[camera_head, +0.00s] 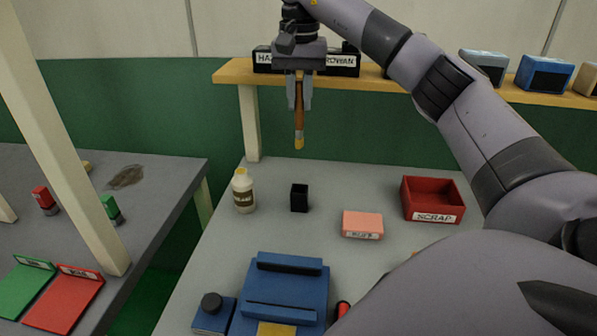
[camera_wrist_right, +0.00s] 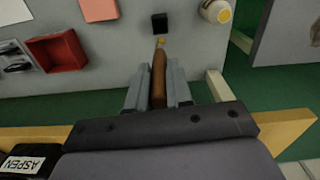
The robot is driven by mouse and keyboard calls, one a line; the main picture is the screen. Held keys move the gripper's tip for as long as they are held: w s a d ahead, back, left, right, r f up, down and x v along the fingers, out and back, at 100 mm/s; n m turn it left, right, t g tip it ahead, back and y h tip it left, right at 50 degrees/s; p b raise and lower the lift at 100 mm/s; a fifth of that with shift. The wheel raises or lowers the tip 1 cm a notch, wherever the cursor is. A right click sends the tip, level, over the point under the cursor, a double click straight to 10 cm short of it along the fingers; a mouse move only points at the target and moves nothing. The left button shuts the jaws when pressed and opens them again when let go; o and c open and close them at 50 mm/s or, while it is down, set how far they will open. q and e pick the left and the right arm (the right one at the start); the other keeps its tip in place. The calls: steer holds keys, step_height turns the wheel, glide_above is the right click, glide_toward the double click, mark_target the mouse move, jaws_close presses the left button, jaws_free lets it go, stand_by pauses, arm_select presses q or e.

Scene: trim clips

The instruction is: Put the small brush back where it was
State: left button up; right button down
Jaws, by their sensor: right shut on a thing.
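My right gripper (camera_head: 299,98) is shut on the small brush (camera_head: 299,122), which has a brown handle and a yellowish tip. The brush hangs upright, tip down, in the air in front of the shelf. In the right wrist view the brush (camera_wrist_right: 159,80) lies between the two grey fingers of the gripper (camera_wrist_right: 158,88). A small black cup (camera_head: 299,198) stands on the grey bench below the brush; it also shows in the wrist view (camera_wrist_right: 160,22). The brush is above the cup and apart from it. My left gripper is not in view.
A white bottle with a yellow cap (camera_head: 243,191) stands left of the cup. A pink block (camera_head: 362,225) and a red SCRAP bin (camera_head: 432,200) are to the right. A blue fixture (camera_head: 280,290) is in front. The wooden shelf (camera_head: 235,72) is behind the gripper.

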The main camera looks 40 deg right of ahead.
mark_target(299, 129)
step_height(299, 129, down, 16)
steer(key=shift+f, duration=0.2)
stand_by(0.4)
steer(key=shift+f, duration=0.2)
steer(key=c, duration=1)
jaws_free()
steer(key=shift+r, duration=0.15)
step_height(299, 129, up, 12)
steer(key=shift+r, duration=0.1)
